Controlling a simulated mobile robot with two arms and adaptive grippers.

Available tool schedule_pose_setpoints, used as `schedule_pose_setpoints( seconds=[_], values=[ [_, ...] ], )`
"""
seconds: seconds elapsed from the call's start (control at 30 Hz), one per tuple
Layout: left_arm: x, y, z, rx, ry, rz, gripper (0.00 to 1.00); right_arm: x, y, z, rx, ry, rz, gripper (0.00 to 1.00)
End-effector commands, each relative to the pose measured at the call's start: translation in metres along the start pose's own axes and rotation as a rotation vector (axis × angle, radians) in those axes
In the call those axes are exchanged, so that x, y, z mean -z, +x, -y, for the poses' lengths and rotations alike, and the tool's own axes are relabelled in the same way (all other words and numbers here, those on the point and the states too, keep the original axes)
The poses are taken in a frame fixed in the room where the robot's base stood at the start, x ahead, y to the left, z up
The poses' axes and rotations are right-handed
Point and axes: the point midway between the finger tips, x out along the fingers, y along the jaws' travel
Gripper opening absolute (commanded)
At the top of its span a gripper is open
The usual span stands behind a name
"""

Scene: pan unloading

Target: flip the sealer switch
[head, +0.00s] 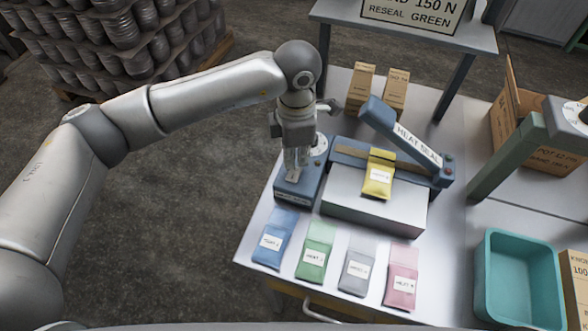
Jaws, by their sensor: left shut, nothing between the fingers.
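The heat sealer (415,148) stands on the light table, its blue lid arm raised and marked HEAT SEAL. A yellow packet (379,176) lies across its jaw and over the white block in front. A blue box (292,193) with a labelled front and a round white dial (319,145) stands beside the sealer's left end. My left gripper (297,174) points down over this box, shut and empty. Its fingers hide part of the box top, so I cannot make out the switch or tell whether they touch it. My right gripper is out of view.
Blue (272,240), green (315,250), grey (357,272) and pink (402,277) packets lie along the front. A teal bin (486,285) is at right. Two small cartons (396,92) stand behind the sealer. A green stand (510,155) is at right.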

Motion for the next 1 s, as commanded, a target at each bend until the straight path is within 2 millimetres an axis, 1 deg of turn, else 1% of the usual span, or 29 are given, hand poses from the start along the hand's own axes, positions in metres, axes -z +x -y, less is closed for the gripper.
schedule_pose_setpoints(
  seconds=[0.03, 0.53, 0.63, 1.0],
  values=[
    [0.0, -0.006, 0.0, -0.002, 0.0, 0.001, 0.0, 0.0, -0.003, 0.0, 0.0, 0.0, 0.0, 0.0],
    [0.0, -0.046, 0.0, -0.001, 0.0, 0.001, 0.0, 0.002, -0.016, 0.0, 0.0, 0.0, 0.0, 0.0],
    [0.0, -0.05, 0.0, -0.001, 0.0, 0.0, 0.0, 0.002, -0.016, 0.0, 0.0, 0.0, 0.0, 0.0],
    [0.0, -0.049, 0.0, 0.0, 0.0, 0.0, 0.0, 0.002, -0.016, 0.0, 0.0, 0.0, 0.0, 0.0]
  ],
)
